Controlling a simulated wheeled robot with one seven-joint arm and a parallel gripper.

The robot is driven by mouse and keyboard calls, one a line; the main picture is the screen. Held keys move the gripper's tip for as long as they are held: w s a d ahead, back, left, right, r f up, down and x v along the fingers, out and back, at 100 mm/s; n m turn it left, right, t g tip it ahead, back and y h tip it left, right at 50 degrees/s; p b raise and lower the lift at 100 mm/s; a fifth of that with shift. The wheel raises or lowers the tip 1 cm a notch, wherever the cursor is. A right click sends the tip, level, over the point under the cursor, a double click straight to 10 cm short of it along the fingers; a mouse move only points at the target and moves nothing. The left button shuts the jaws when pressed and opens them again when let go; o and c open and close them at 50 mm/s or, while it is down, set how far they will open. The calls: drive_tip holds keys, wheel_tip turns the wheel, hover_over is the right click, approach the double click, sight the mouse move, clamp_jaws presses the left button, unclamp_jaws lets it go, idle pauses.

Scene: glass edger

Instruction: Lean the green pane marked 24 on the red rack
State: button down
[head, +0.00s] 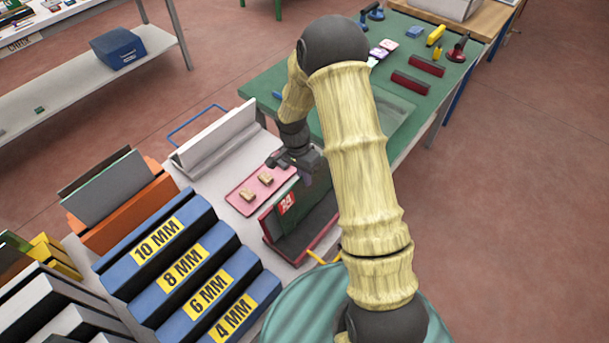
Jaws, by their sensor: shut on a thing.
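The green pane (313,201) stands on edge just below my gripper, a dark upright sheet with a red label (287,204) that appears to read 24. My gripper (307,177) is shut on the pane's top edge. The red rack (270,232) is around the pane's lower part, with its dark red side showing at the left and a grey base below. My arm hides the right side of the pane and rack. I cannot tell whether the pane's lower edge touches the rack.
A pink tray (237,202) with two small tan blocks lies left of the pane. A blue stepped rack (165,285) marked 10 to 4 MM stands at front left, an orange rack (150,212) behind it. A white angled stand (215,135) is behind the tray. A green-topped table (265,93) is beyond.

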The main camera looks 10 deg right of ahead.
drive_tip(key=shift+f, duration=0.2)
idle(0.7)
drive_tip(key=c, duration=1.5)
unclamp_jaws()
drive_tip(key=shift+s+r, duration=0.1)
drive_tip(key=shift+w+a+r, duration=0.15)
drive_tip(key=shift+w+r, duration=0.05)
drive_tip(key=shift+w, duration=0.05)
drive_tip(key=v, duration=0.5)
drive_tip(key=b+v, duration=0.1)
drive_tip(key=v, duration=0.5)
drive_tip(key=b+v, duration=0.1)
drive_tip(key=v, duration=0.4)
drive_tip(key=shift+s+d+r, duration=0.2)
drive_tip(key=shift+s+r, duration=0.1)
drive_tip(key=shift+r, duration=0.15)
drive_tip(key=shift+s, duration=0.1)
